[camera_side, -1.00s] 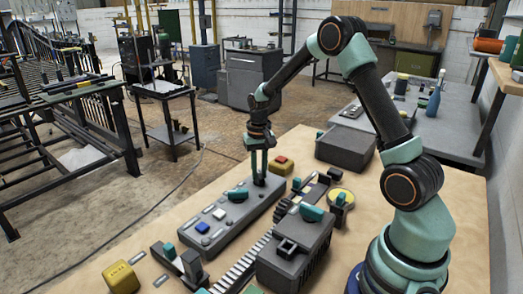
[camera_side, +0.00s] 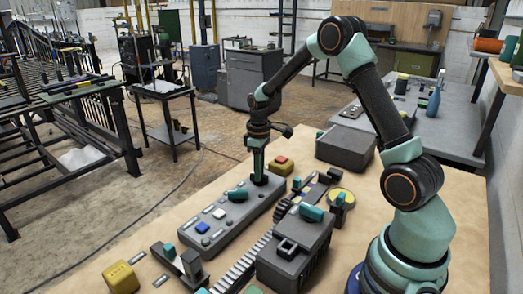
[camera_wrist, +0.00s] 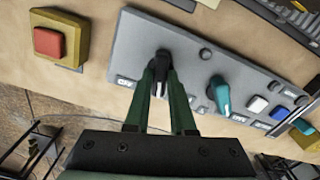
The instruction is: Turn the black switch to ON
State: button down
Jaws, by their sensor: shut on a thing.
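The black switch (camera_wrist: 162,53) sits at the end of a grey control panel (camera_wrist: 187,48), which also shows in the side view (camera_side: 222,222). My gripper (camera_wrist: 160,75) points down at that end of the panel, in the side view (camera_side: 259,177) too. Its two green fingers are shut on the black switch, one on each side. The fingers hide part of the switch. White lettering on the panel by the switch is partly covered and too small to read surely.
Beside the switch on the panel are a teal knob (camera_wrist: 219,92), a white button (camera_wrist: 257,105) and a blue button (camera_wrist: 279,112). A yellow box with a red button (camera_wrist: 48,42) stands just off the panel's end. A dark grey box (camera_side: 345,148) stands behind.

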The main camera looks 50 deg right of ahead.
jog(key=n, duration=0.5)
jog(key=shift+r+n, duration=0.1)
jog(key=shift+n, duration=0.2)
dwell(0.4)
jog(key=c, duration=0.8)
grip_release()
jog(key=shift+o, duration=0.2)
notch_tip(320, 180, up, 12)
